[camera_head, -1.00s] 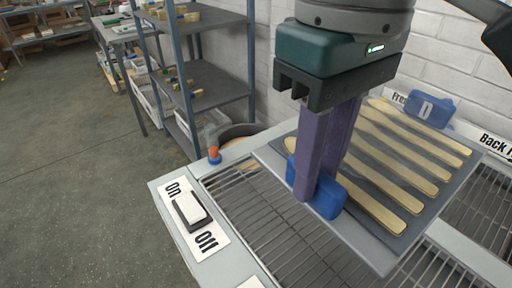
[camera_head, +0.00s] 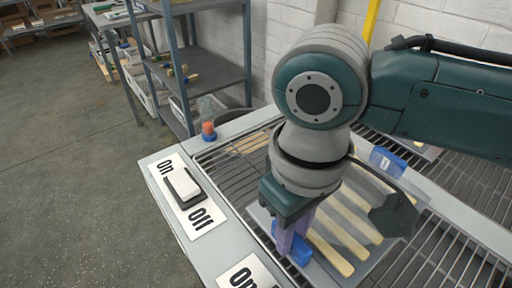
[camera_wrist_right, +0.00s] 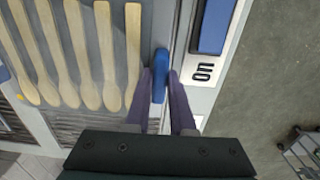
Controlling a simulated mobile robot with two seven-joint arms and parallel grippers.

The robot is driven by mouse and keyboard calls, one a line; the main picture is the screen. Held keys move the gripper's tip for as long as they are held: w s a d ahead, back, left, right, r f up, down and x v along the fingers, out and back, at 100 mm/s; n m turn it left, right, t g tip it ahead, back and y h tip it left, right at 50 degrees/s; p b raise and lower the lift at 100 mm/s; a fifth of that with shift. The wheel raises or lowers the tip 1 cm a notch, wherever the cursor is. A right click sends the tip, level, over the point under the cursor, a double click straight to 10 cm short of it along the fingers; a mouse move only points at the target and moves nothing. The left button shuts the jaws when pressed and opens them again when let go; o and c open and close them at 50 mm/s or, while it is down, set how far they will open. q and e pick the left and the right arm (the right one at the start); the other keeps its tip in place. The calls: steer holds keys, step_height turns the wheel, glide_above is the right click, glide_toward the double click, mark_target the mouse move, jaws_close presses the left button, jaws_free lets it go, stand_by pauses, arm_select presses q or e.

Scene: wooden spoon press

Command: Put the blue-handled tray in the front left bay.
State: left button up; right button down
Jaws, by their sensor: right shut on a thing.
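The grey tray (camera_head: 316,277) carries several pale wooden spoons (camera_head: 333,252) lying side by side. Its near blue handle (camera_head: 300,252) is between the purple fingers of my right gripper (camera_head: 288,240), which is shut on it. In the right wrist view the blue handle (camera_wrist_right: 160,65) stands between the two fingers (camera_wrist_right: 163,95), at the tray's edge. A farther blue handle (camera_head: 385,161) shows beyond my right arm. The tray is low over the wire racks; I cannot tell whether it rests on them. My arm hides part of the tray and the bay labels. My left gripper is not in view.
An On/Off switch (camera_head: 184,185) sits on the machine's front rim, with another On label (camera_head: 245,277) below. More wooden strips (camera_head: 250,143) lie at the rack's far left. Grey shelving (camera_head: 205,80) stands behind.

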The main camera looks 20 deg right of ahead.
steer(key=shift+f, duration=0.85)
steer(key=shift+f, duration=0.15)
steer(key=c, duration=0.8)
jaws_free()
steer(key=shift+o, duration=0.2)
step_height(320, 180, up, 12)
steer(key=p, duration=0.3)
steer(key=s+a+f+t+y, duration=0.2)
steer(key=s+a+y, duration=0.15)
steer(key=s, duration=0.25)
steer(key=s+d+m+h, duration=0.1)
steer(key=s+d, duration=0.2)
steer(key=d, duration=0.2)
steer(key=s+d+f+m+t+h, duration=0.1)
steer(key=s+d+h, duration=0.1)
steer(key=d, duration=0.4)
steer(key=shift+s+d+f+m+t, duration=0.2)
steer(key=shift+s+m+t, duration=0.1)
steer(key=shift+s, duration=0.45)
